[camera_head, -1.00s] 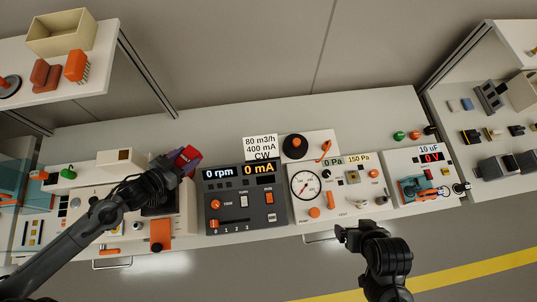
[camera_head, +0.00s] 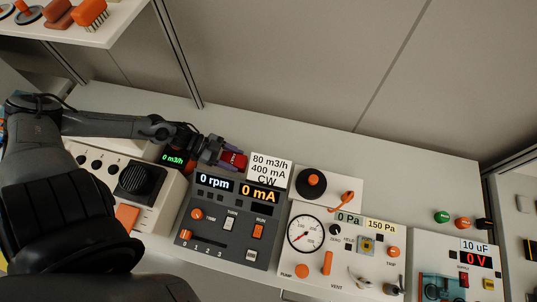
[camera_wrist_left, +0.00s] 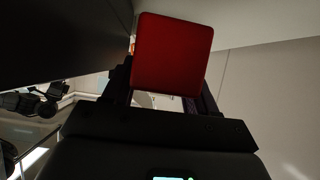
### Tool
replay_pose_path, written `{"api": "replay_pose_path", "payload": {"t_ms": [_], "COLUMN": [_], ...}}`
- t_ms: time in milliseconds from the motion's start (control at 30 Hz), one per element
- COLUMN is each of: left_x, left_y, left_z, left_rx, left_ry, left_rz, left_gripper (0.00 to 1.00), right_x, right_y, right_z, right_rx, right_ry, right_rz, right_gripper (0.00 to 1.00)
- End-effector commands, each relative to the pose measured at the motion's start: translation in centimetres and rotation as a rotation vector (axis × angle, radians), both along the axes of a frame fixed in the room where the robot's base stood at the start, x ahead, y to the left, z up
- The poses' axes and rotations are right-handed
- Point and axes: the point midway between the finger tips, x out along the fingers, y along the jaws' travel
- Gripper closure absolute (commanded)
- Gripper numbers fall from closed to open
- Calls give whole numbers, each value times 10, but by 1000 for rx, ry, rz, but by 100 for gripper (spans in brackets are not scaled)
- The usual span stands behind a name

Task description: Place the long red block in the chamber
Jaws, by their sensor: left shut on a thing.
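My left gripper (camera_head: 222,155) is shut on a red block (camera_head: 236,161), above the counter behind the grey control panel. The block's red end face also fills the upper middle of the left wrist view (camera_wrist_left: 172,52). The block's length is mostly hidden by the fingers and the view angle. A white unit with a pressure gauge (camera_head: 307,233) and a dark round part with an orange knob (camera_head: 311,183) stands to the right of the block. I cannot tell which part is the chamber. My right gripper is not visible in the head view.
The grey panel (camera_head: 225,222) reads 0 rpm and 0 mA, with a white sign (camera_head: 268,170) behind it. An orange lever (camera_head: 346,201) stands by the round part. Green and orange buttons (camera_head: 452,219) are at the right. The counter behind the units is mostly clear.

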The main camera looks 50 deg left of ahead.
Motion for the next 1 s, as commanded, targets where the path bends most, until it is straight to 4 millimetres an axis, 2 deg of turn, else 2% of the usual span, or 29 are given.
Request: {"api": "replay_pose_path", "payload": {"t_ms": [33, 300, 400, 700, 1000], "left_x": [2, 2, 15, 47, 57], "left_y": [0, -1, -19, -66, -81], "left_z": [-20, -74, -67, -67, -67], "left_rx": [-1, -1, -4, -2, -1], "left_ry": [-5, -4, -10, -5, -4], "left_rz": [2, 2, -2, -1, 0], "left_gripper": [80, 80, 80, 80, 80], "right_x": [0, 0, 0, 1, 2], "right_y": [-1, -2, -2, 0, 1], "right_z": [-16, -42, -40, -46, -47], "right_rx": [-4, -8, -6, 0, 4], "right_ry": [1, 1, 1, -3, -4], "right_rz": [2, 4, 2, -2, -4], "right_gripper": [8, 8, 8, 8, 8]}}
